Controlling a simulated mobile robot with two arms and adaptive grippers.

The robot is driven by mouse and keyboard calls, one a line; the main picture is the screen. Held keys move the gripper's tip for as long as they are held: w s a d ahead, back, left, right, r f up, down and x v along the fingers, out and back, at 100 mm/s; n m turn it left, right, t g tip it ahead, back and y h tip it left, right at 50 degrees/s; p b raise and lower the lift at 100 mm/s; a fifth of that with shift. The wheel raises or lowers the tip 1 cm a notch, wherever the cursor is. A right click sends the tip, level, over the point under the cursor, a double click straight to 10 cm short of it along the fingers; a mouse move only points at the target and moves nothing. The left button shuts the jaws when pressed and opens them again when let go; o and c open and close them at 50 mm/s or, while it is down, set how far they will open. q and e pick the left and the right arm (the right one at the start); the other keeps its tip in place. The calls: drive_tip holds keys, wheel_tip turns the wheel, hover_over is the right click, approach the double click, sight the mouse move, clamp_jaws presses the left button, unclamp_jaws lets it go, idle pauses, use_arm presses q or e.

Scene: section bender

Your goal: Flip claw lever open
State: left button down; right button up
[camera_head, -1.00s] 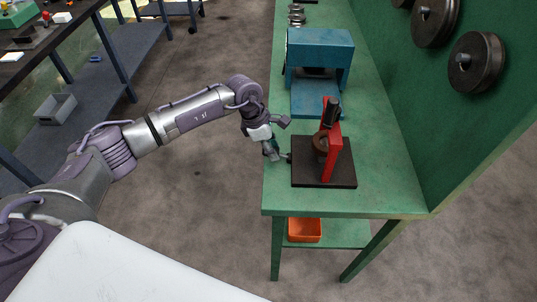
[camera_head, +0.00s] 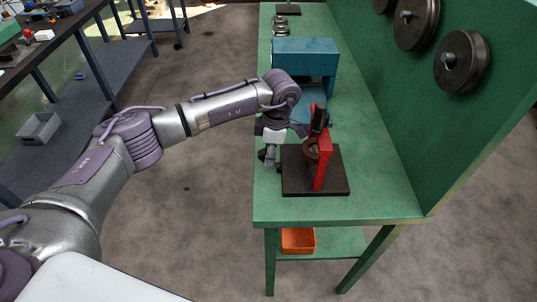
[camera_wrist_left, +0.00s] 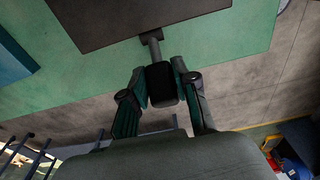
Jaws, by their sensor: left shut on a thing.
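The section bender stands on the green bench, with a red upright (camera_head: 325,168) on a dark base plate (camera_head: 336,183). A black part (camera_head: 319,121) sits at the top of the upright and a brown round part (camera_head: 310,149) is beside it. My left gripper (camera_head: 269,157) is at the left edge of the base plate. In the left wrist view its fingers (camera_wrist_left: 163,88) are shut on the black end of a lever (camera_wrist_left: 161,78). A grey rod (camera_wrist_left: 151,44) joins this end to the plate side. My right gripper is not in view.
A blue machine (camera_head: 304,55) stands behind the bender on the bench (camera_head: 375,205). Dark discs (camera_head: 460,61) hang on the green wall at right. An orange bin (camera_head: 298,240) is on the shelf below. The bench front corner is clear.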

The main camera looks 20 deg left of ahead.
use_arm(q)
drive_tip(key=c, duration=0.9)
unclamp_jaws()
drive_tip(key=shift+d, duration=0.1)
wheel_tip(320, 180, up, 10)
drive_tip(key=shift+r, duration=0.1)
